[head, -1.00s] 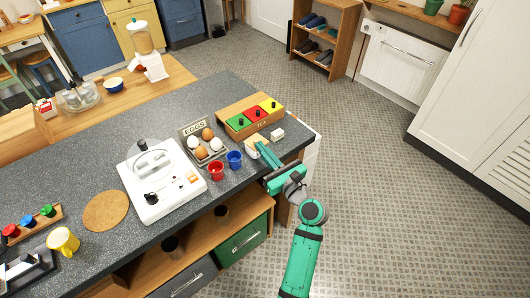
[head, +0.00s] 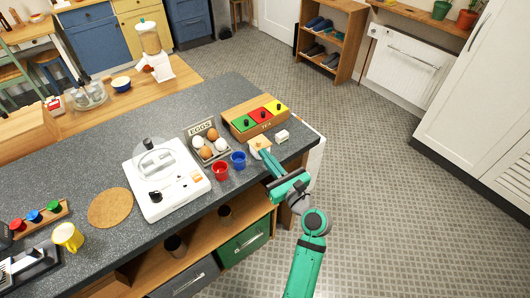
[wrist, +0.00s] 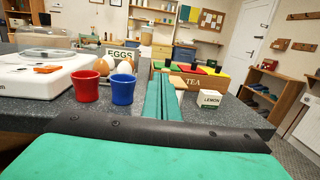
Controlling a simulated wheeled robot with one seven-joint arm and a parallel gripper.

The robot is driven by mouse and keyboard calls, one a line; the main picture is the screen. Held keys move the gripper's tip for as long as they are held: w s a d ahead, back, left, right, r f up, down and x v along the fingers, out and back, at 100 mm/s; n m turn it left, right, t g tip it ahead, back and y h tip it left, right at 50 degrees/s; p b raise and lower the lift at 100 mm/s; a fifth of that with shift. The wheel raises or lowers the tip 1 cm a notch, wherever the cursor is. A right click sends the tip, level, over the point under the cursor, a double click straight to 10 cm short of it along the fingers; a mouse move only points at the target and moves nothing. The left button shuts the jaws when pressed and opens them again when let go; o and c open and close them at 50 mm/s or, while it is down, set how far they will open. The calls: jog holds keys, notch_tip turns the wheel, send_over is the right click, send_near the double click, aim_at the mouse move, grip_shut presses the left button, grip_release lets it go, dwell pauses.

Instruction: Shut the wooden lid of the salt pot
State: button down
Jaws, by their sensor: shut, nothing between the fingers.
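The salt pot's wooden lid (head: 260,142) shows as a small pale wooden piece near the counter's far right end, just in front of the tea box. In the wrist view a strip of the wooden lid (wrist: 178,82) shows behind and right of my fingers. The pot's body is mostly hidden, and I cannot tell the lid's exact angle. My gripper (head: 264,153) is shut and empty, its teal fingertips right at the near side of the pot. In the wrist view the fingers (wrist: 162,82) point forward at it; I cannot tell whether they touch.
A blue cup (head: 238,160) and a red cup (head: 220,171) stand left of my fingers. A small white lemon box (head: 282,136) is close on the right. The tea box (head: 255,118) is behind, the egg tray (head: 208,145) to the left. The counter's edge is near.

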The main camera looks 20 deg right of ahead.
jog(key=a+r+v, duration=0.1)
jog(key=v, duration=1)
jog(key=s+a+f+n+g+h, duration=0.2)
jog(key=s+a+f+n+h, duration=0.15)
jog(key=s+f+n, duration=0.45)
jog(key=s+a+f+n+g+h, duration=0.25)
jog(key=s+a+f+n, duration=0.35)
jog(key=f, duration=0.4)
jog(key=s+a+r+n+t, duration=0.1)
jog(key=s+a+r+n, duration=0.3)
jog(key=s+n, duration=0.5)
jog(key=s+a+r+n+t+y, duration=0.1)
jog(key=s+a+r+n, duration=0.2)
jog(key=s+n, duration=0.6)
jog(key=a+n, duration=0.1)
jog(key=a, duration=0.1)
jog(key=shift+a+r, duration=0.3)
jog(key=shift+r, duration=0.1)
jog(key=shift+w, duration=0.1)
